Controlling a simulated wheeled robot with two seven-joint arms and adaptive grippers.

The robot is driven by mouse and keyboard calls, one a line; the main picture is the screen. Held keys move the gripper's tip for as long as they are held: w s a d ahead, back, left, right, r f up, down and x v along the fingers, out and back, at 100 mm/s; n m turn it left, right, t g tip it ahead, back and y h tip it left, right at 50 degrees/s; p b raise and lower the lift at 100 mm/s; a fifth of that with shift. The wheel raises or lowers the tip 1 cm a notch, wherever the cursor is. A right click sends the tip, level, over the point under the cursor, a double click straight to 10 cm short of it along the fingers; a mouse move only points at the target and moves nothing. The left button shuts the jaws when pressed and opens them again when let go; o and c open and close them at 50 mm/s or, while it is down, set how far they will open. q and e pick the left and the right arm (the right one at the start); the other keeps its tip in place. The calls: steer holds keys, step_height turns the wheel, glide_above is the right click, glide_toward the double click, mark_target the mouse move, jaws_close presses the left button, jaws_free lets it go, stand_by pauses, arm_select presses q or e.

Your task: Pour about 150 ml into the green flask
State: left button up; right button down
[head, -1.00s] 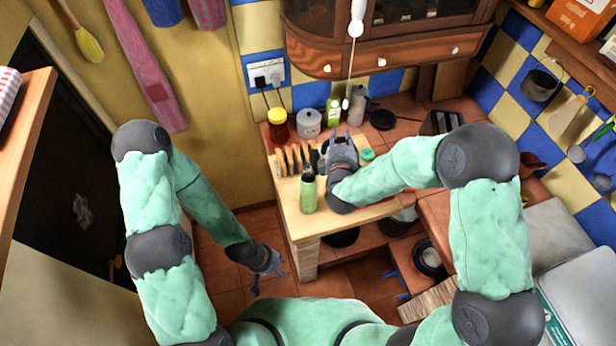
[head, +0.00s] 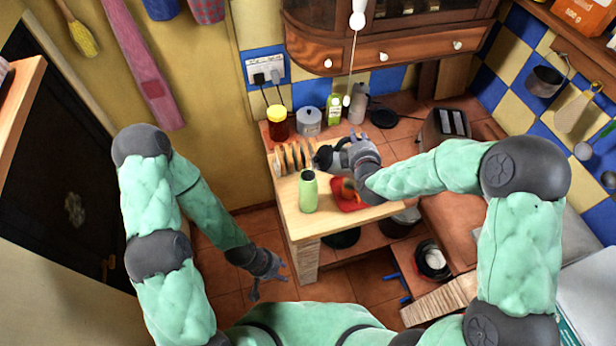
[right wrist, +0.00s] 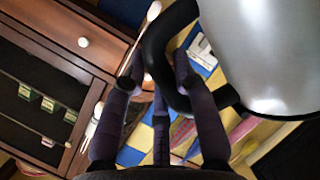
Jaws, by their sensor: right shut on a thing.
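The green flask (head: 308,192) stands upright on the wooden counter, left of and nearer than my right gripper. My right gripper (head: 342,152) is shut on the black handle of a silver pitcher (right wrist: 272,50). In the right wrist view the fingers wrap the curved handle. In the head view only a small dark part of the pitcher (head: 324,157) shows, behind and slightly right of the flask's top. The pitcher's contents are hidden. My left gripper (head: 272,275) is open and empty, low beside the counter's left side.
A rack with several upright discs (head: 291,158) stands behind the flask. A yellow-lidded jar (head: 277,125), a grey pot (head: 309,122) and a green bottle (head: 334,108) stand at the back.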

steer(key=shift+w+d+f+m+y+b, duration=0.15)
steer(key=shift+d+f+m+b, duration=0.1)
steer(key=shift+d+f+b, duration=0.25)
steer(key=shift+w+d+f+m+y+b, duration=0.15)
steer(key=shift+d+f+m+b, duration=0.15)
steer(key=shift+b, duration=0.4)
steer(key=shift+a, duration=0.1)
steer(key=f+b, duration=0.1)
steer(key=d+f+b, duration=0.1)
steer(key=b, duration=0.1)
steer(key=shift+w+f+m+g+y, duration=0.1)
steer(key=shift+w+m+g+y, duration=0.05)
steer(key=shift+m+g+y, duration=0.2)
steer(key=w+d+f+m+g+y+b, duration=0.1)
steer(key=w+d+f+m+y+b, duration=0.1)
steer(key=f, duration=0.9)
steer(key=shift+w+d+f+m+y+b, duration=0.25)
steer(key=shift+d+m+y+b, duration=0.75)
steer(key=shift+d+m, duration=1.15)
